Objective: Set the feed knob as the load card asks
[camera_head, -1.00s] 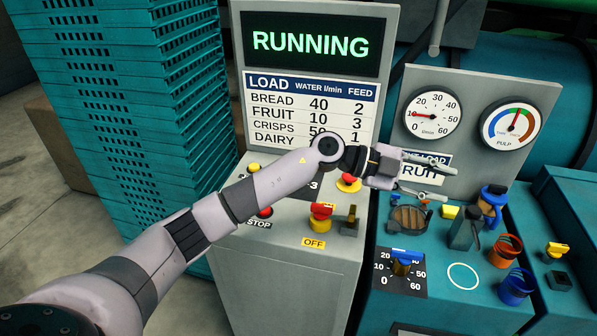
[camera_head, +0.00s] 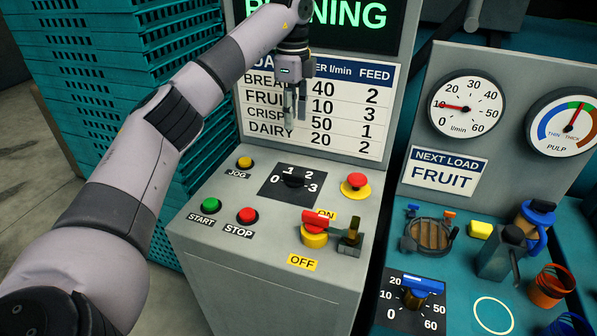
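The feed knob (camera_head: 292,181) is black on a dark plate marked 0 to 3 on the grey control cabinet; its pointer is too dark to read. The load card (camera_head: 444,173) reads NEXT LOAD FRUIT. The load table (camera_head: 330,135) lists fruit with water 10 and feed 3. My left gripper (camera_head: 293,122) points down in front of this table, above the knob and apart from it. Its two fingers show a gap with nothing between them. My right gripper is out of view.
Around the knob are a yellow JOG button (camera_head: 244,163), green START (camera_head: 211,205), red STOP (camera_head: 247,215), a red mushroom button (camera_head: 356,182) and a red-handled ON/OFF switch (camera_head: 315,228). A blue water knob (camera_head: 414,290) is at right. Teal crates (camera_head: 110,70) are stacked at left.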

